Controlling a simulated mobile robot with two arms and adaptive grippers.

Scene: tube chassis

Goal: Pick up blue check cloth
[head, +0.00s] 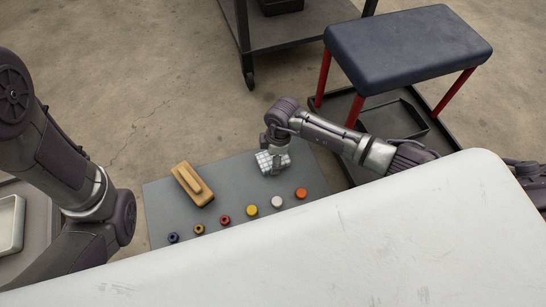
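The blue check cloth (265,168), a small pale piece with a grid pattern, is at the far right part of a grey mat. My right gripper (273,152) points down right at the cloth and covers part of it. The fingers are too small and overlapped to show whether they are open or shut, or whether they touch the cloth. My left arm comes in at the left and bends back at the picture's lower left; its gripper is out of sight.
The grey mat (228,180) also holds a wooden block with a handle (192,185) and a row of several small coloured round pieces (252,211). A dark padded stool (408,47) with red legs stands behind right. A grey cart (300,32) is at the back.

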